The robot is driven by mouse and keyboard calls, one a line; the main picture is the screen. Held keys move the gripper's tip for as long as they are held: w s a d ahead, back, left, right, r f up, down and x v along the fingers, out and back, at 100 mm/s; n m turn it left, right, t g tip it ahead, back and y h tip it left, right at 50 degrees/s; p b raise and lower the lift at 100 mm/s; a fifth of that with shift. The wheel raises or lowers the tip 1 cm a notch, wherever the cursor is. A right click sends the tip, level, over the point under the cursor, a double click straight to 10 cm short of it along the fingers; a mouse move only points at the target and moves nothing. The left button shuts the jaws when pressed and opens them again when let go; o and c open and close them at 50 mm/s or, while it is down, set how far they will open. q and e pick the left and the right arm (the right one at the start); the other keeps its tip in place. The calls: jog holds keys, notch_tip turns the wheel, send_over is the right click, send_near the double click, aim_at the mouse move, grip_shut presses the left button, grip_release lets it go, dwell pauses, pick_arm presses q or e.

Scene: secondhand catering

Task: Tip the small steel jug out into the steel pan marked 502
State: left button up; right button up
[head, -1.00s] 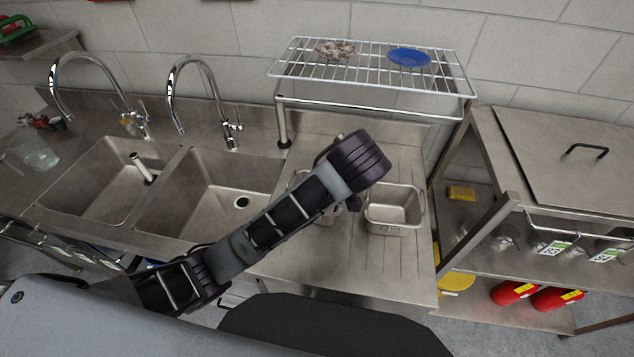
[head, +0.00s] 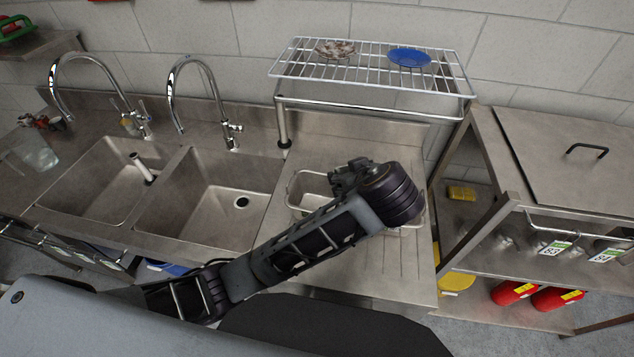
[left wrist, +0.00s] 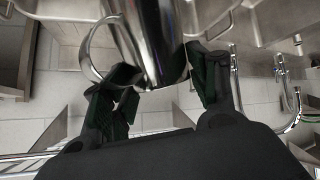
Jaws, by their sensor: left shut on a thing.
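My left gripper (head: 350,178) is over the drainboard beside the sinks, above the space between two steel pans. In the left wrist view the gripper (left wrist: 160,66) is shut on the small steel jug (left wrist: 150,30), a shiny cylinder with a loop handle at its left. The jug is hidden behind the gripper in the head view. One steel pan (head: 297,190) shows left of the gripper; the other steel pan (head: 412,232) is mostly covered by my wrist. No number is readable on either pan, so I cannot tell which is 502. My right gripper is out of view.
A wire rack (head: 375,72) with a blue plate (head: 409,57) and a patterned plate (head: 336,48) stands behind the drainboard. Two sink basins with tall taps lie left. A steel counter (head: 570,150) stands right. The drainboard's front is clear.

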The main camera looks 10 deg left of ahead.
pick_arm(q)
jog(key=shift+s+d+f+m+t+y+b, duration=0.1)
jog(key=shift+s+d+f+m+t+y, duration=0.1)
jog(key=shift+s+d+f+t+y, duration=0.25)
jog(key=shift+s+d+f+m+t+y+b, duration=0.2)
jog(key=shift+d+t+y, duration=0.2)
jog(key=shift+d+y, duration=0.15)
jog(key=shift+s+d+f+m+t+y+b, duration=0.1)
jog(key=shift+s+d+f+m+t+y, duration=0.1)
jog(key=shift+s+d+f+t+y, duration=0.25)
jog(key=shift+w+d+r, duration=0.1)
jog(key=shift+r, duration=0.05)
